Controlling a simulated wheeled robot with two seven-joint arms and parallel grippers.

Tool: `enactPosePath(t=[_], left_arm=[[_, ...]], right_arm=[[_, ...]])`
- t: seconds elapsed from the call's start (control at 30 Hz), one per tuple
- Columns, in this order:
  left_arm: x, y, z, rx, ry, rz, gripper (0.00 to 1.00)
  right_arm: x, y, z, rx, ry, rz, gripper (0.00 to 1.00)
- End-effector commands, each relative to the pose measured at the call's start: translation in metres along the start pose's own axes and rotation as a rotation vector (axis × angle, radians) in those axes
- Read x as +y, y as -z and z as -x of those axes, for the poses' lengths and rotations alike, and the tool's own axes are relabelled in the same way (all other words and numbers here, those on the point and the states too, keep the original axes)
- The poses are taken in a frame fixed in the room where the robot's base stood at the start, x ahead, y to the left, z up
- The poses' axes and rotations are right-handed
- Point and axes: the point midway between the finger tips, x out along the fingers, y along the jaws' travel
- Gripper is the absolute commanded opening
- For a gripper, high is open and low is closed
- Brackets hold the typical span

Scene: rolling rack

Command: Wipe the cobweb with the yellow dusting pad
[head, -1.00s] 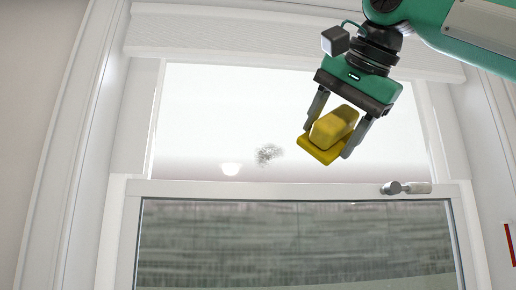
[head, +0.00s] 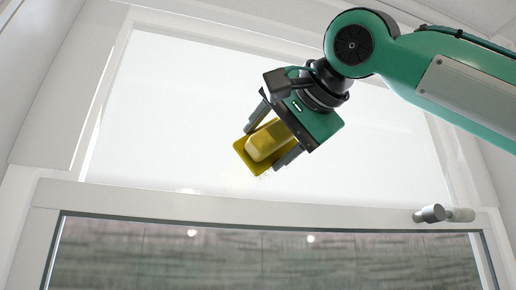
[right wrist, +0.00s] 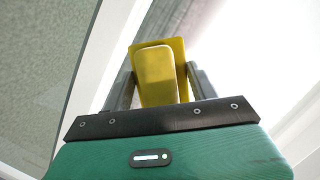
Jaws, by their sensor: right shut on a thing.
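My right gripper (head: 264,148) is shut on the yellow dusting pad (head: 266,141), with a grey finger on either side of its raised grip. The pad is tilted in front of the upper window pane. The right wrist view shows the pad (right wrist: 156,75) between the fingers, beyond the green gripper body. The cobweb shows only as faint grey specks (head: 264,175) just below the pad's lower edge in the head view; the pad and fingers seem to hide the rest. I cannot tell whether the pad touches the pane. My left gripper is not in view.
The white sash rail (head: 150,203) crosses below the upper pane. A window latch (head: 443,214) sticks out on its right part. The bright pane (head: 170,110) is clear to the left of the pad. White frame sides border the window.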

Motion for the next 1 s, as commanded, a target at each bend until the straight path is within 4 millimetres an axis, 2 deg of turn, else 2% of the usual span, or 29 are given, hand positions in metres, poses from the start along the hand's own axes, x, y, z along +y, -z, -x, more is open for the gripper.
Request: enactPosePath(t=[0.1,0.27,0.4,0.67,1.0], left_arm=[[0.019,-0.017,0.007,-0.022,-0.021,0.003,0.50],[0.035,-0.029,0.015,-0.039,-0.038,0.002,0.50],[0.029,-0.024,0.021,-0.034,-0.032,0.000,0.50],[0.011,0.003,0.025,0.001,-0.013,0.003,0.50],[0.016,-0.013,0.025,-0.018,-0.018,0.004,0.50]], right_arm=[[-0.001,0.004,-0.009,-0.001,-0.002,0.000,0.40],[-0.002,0.009,-0.026,-0.002,-0.003,0.000,0.40],[-0.002,0.013,-0.039,-0.002,-0.003,0.000,0.40],[0.000,0.017,-0.053,-0.001,-0.002,0.000,0.40],[0.000,0.016,-0.055,-0.001,-0.002,0.000,0.40]])
